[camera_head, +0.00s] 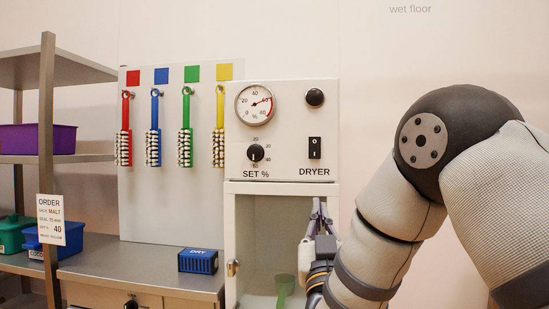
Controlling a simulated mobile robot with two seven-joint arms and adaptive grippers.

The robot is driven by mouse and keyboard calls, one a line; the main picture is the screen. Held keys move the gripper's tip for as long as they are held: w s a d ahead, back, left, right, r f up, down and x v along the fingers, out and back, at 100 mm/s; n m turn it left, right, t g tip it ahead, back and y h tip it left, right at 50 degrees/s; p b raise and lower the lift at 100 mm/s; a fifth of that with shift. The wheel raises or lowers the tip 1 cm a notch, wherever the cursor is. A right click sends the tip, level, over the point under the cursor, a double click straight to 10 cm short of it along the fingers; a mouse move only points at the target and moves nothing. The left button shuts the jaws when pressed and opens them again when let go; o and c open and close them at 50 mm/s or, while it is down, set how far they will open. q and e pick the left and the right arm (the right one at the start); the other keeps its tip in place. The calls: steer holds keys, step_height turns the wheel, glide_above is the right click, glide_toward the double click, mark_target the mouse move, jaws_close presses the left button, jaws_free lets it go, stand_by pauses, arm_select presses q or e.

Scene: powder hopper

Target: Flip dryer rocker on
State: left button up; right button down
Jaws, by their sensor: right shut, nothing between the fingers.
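The dryer rocker (315,148) is a small black switch on the right of the white control panel (285,118), above the label DRYER. Its marks show, but I cannot tell which side is pressed in. My right gripper (318,205) is shut and empty, pointing up below the DRYER label and in front of the open cabinet. It is apart from the rocker in the picture. My right arm comes in from the right. My left gripper is not in view.
The panel also holds a dial gauge (255,104), a SET % knob (255,153) and a round black button (315,97). A green scoop-like thing (285,285) is in the cabinet. A blue DRY box (198,261) stands on the counter left. Brushes hang on a board.

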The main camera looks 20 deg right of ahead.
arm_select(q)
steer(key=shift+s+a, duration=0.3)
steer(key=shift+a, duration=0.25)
arm_select(e)
steer(key=r, duration=0.1)
steer(key=s+r+m+h, duration=0.1)
steer(key=r, duration=0.1)
steer(key=a+r+h, duration=0.1)
steer(key=r, duration=0.1)
steer(key=shift+s+a+m+t, duration=0.1)
steer(key=shift+s+m+t, duration=0.05)
steer(key=shift+m+t, duration=0.15)
glide_toward(317, 143)
step_height(317, 143, up, 3)
steer(key=w, duration=0.1)
steer(key=w+d, duration=0.1)
steer(key=w, duration=0.1)
steer(key=shift+d+f, duration=0.25)
steer(key=shift+d, duration=0.1)
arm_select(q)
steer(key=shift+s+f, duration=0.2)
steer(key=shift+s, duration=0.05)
arm_select(e)
steer(key=shift+w+r, duration=0.1)
steer(key=shift+w, duration=0.05)
